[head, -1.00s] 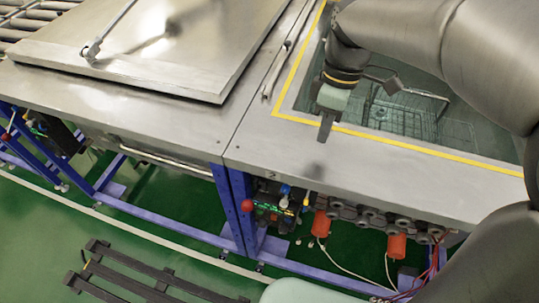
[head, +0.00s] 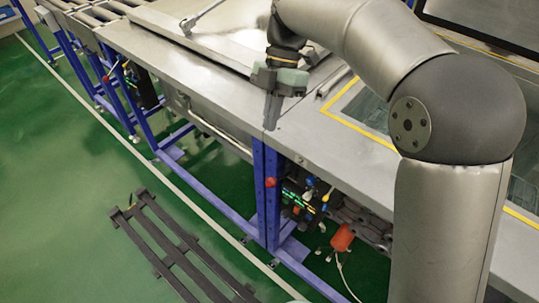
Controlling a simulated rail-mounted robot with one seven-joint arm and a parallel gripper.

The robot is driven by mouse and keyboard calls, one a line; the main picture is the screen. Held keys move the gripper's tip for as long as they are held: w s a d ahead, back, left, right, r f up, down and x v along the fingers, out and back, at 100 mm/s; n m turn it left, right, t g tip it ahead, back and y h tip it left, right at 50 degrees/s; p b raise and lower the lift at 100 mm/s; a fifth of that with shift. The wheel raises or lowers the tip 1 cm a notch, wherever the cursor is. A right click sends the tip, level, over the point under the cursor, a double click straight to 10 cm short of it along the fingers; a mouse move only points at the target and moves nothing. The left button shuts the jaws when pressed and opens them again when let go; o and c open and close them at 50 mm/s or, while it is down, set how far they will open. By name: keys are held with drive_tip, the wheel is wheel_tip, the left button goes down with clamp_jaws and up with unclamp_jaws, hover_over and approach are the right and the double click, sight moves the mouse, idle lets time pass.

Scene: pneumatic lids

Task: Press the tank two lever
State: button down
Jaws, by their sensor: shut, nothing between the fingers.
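A small red-knobbed lever (head: 271,182) sits on a valve block with green lights, below the front edge of the nearer, open tank (head: 345,103). A second red knob (head: 105,79) shows beneath the farther tank, which has a metal lid (head: 165,25). I cannot read which tank is tank two. My gripper (head: 271,122) is shut and empty. It points down near the seam between the two tank tops, above and apart from the nearer red knob.
Blue frame legs (head: 266,195) stand beside the nearer valve block. Orange-red fittings (head: 342,237) and hoses hang right of it. A dark slatted rack (head: 175,245) lies on the green floor, which is otherwise mostly clear in front.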

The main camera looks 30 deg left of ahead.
hover_over(281, 177)
drive_tip(key=s+a, duration=0.3)
drive_tip(key=s, duration=0.1)
wheel_tip(281, 177, down, 8)
drive_tip(key=f, duration=0.2)
drive_tip(key=d+f, duration=0.1)
drive_tip(key=shift+w+f, duration=0.3)
drive_tip(key=shift+w, duration=0.1)
drive_tip(key=shift+w+d+f, duration=0.1)
drive_tip(key=shift+f, duration=0.3)
drive_tip(key=shift+f, duration=0.1)
